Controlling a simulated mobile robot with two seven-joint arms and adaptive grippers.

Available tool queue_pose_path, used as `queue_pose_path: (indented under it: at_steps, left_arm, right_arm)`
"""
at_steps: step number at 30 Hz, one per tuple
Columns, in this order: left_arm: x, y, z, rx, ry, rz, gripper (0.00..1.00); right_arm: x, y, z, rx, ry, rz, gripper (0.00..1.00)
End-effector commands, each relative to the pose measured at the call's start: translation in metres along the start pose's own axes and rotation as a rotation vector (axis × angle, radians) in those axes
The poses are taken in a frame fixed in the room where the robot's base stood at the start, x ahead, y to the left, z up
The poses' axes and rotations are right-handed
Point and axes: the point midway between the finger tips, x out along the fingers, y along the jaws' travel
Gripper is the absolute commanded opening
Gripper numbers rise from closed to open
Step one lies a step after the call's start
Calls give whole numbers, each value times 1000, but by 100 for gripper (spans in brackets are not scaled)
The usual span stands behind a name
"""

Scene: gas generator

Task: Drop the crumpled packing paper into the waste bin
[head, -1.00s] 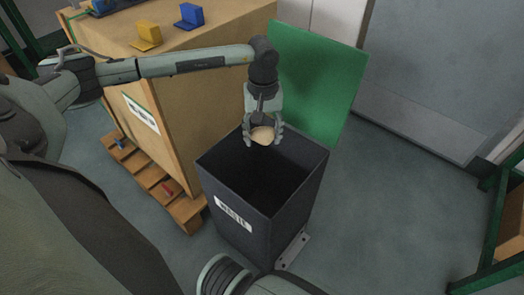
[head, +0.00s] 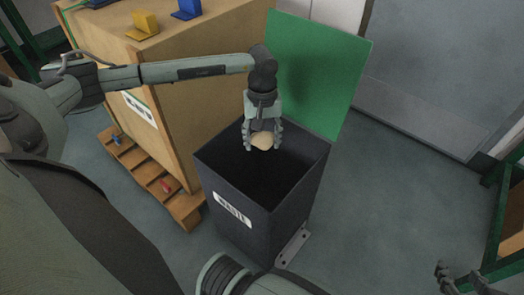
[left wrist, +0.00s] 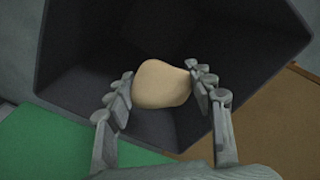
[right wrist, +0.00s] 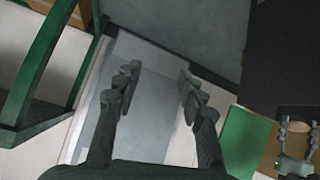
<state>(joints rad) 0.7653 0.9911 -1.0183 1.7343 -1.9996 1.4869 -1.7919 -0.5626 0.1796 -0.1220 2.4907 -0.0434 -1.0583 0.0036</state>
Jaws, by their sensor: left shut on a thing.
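The crumpled packing paper (head: 263,141) is a rounded beige lump. My left gripper (head: 263,146) points down and is shut on it. The paper also shows between the fingers in the left wrist view (left wrist: 161,84). The waste bin (head: 236,215) is a dark, open-topped box with a white label. The paper is over the rear part of its opening, and the dark interior shows behind it in the left wrist view (left wrist: 75,45). My right gripper (head: 457,280) shows at the lower right edge, away from the bin. Its fingers are apart and empty in the right wrist view (right wrist: 158,90).
A green panel (head: 318,75) stands upright behind the bin. A large brown crate (head: 185,100) on a wooden pallet (head: 186,208) is left of the bin. A yellow bracket (head: 143,24) and a blue bracket (head: 187,9) sit on top.

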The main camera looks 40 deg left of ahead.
Motion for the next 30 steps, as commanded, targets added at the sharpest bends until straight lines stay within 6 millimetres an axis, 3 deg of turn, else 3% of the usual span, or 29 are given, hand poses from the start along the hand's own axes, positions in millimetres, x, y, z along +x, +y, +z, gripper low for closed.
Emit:
queue_pose_path:
  at_steps: [9, 19, 20, 25, 30]
  left_arm:
    - [10, 0, 0, 0, 0, 0, 38]
    - [10, 0, 0, 0, 0, 0, 38]
    - [10, 0, 0, 0, 0, 0, 54]
    - [10, 0, 0, 0, 0, 0, 75]
    - [10, 0, 0, 0, 0, 0, 77]
  right_arm:
    - [1, -12, -25, 4, 115, -26, 40]
    - [1, -14, -28, 4, 128, -29, 40]
    - [1, -14, -28, 4, 128, -29, 40]
    - [1, -14, -28, 4, 128, -29, 40]
    - [1, -14, -28, 4, 127, -29, 40]
